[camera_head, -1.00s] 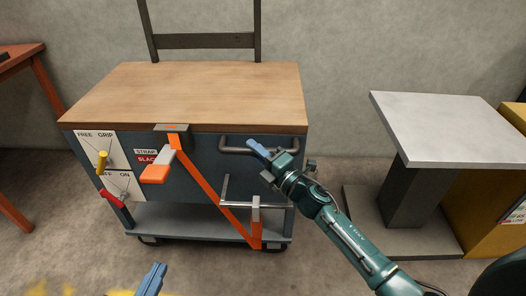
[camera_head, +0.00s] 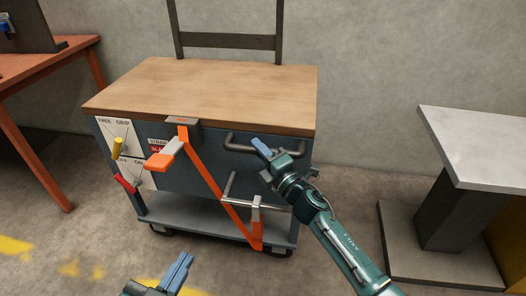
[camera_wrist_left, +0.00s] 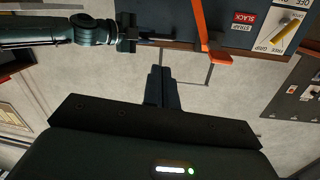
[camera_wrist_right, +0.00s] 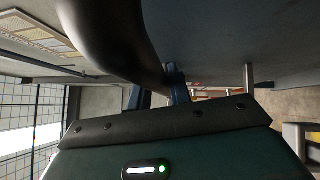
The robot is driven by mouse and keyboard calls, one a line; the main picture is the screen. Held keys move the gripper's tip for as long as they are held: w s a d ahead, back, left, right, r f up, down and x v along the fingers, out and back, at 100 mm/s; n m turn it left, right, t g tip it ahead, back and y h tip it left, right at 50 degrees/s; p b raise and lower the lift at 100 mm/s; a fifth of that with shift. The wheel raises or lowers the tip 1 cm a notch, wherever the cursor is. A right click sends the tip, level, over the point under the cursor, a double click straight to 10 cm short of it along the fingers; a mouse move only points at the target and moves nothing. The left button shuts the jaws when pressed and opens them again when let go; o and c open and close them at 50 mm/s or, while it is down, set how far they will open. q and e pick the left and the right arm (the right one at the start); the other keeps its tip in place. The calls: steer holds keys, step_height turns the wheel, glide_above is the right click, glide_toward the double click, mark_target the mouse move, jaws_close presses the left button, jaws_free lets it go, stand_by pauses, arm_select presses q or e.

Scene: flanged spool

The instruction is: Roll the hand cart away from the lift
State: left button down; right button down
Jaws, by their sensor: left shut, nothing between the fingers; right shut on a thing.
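The hand cart (camera_head: 215,85) has a wooden top, a blue-grey body and a lower shelf on casters. A dark bar handle (camera_head: 265,145) runs across its front right. My right gripper (camera_head: 262,148) is shut on this handle; the dark bar passes between its fingers in the right wrist view (camera_wrist_right: 155,95). My left gripper (camera_head: 180,270) is shut and empty, low in front of the cart and apart from it. The grey-topped pedestal, seemingly the lift (camera_head: 490,145), stands to the right with clear floor between it and the cart.
An orange strap (camera_head: 208,180) crosses the cart front. A yellow lever (camera_head: 117,148) is on the FREE/GRIP plate, a red lever (camera_head: 125,183) on the OFF/ON plate; exact settings are unclear. An orange table (camera_head: 60,70) stands close behind left. Yellow floor marks (camera_head: 15,246) lie front left.

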steer(key=shift+a+r, duration=0.1)
steer(key=shift+a, duration=0.25)
steer(key=c, duration=1.5)
jaws_free()
steer(key=shift+a, duration=0.1)
arm_select(q)
steer(key=shift+a, duration=0.1)
arm_select(e)
steer(key=shift+o, duration=1)
steer(key=shift+d, duration=0.2)
arm_select(q)
steer(key=shift+a+f+n+g+y+p, duration=0.1)
steer(key=shift+a+n+g+y+p, duration=0.2)
steer(key=shift+g+p, duration=0.45)
arm_select(e)
steer(key=v, duration=1.3)
arm_select(q)
steer(key=shift+d, duration=0.1)
